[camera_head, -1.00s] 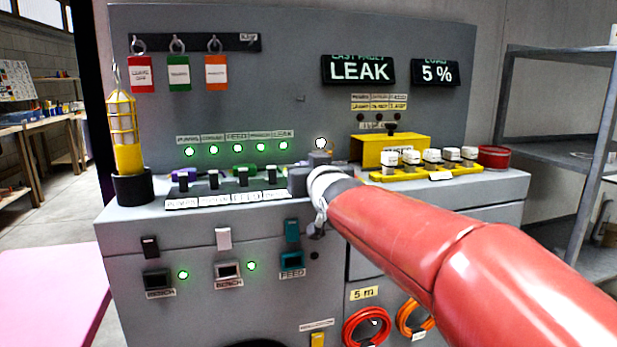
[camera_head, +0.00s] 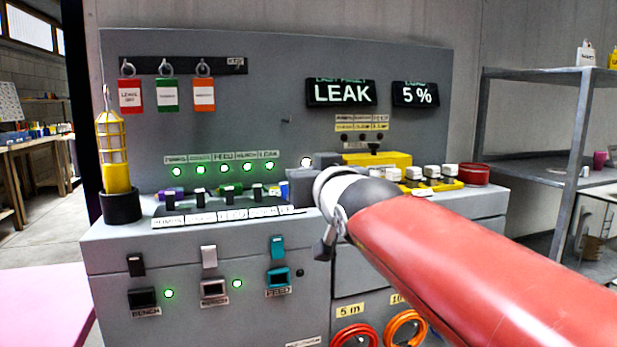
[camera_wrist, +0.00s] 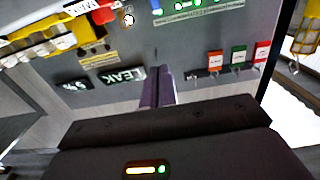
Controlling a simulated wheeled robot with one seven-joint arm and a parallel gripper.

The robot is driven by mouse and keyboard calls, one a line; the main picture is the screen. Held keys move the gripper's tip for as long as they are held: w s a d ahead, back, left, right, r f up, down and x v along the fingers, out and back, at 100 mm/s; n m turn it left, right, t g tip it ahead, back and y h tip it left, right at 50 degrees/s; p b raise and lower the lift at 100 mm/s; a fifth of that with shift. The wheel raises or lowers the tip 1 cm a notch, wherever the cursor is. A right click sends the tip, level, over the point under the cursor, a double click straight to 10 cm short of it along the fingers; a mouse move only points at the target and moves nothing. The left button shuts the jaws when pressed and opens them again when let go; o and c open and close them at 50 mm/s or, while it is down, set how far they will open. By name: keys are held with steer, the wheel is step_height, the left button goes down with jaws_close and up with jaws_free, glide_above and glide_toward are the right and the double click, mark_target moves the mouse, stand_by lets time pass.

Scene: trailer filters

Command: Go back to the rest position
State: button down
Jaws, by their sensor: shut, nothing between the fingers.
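My gripper (camera_wrist: 157,74) shows in the wrist view as two dark fingers pressed together with nothing between them. In the head view my red arm reaches in from the lower right, and its grey wrist end is in front of the console (camera_head: 260,130). The fingers cannot be made out clearly there. In the wrist view, which is upside down, the fingers point toward the console's back panel, near the LEAK display (camera_wrist: 124,77). I cannot tell the exact gap to the panel.
A caged yellow lamp (camera_head: 112,150) stands at the console's left end. Switches, red, green and orange tags (camera_head: 168,95), and a yellow block with white knobs (camera_head: 430,178) are on the console. A metal shelf (camera_head: 535,170) stands right; a pink surface (camera_head: 45,305) is lower left.

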steer(key=s+d+f+m+g+h, duration=0.1)
steer(key=s+d+f+g, duration=0.2)
steer(key=s+f, duration=0.5)
steer(key=s+d+f+m+g+h, duration=0.1)
steer(key=s+d+f+g, duration=0.3)
steer(key=s+f, duration=0.4)
steer(key=s+d+f+g+h, duration=0.2)
steer(key=s+d+f+g, duration=0.2)
steer(key=s+f, duration=0.4)
step_height(320, 180, down, 7)
steer(key=shift+s+d+f+m, duration=0.2)
steer(key=shift+s+d+m, duration=0.1)
steer(key=shift+d+m, duration=0.1)
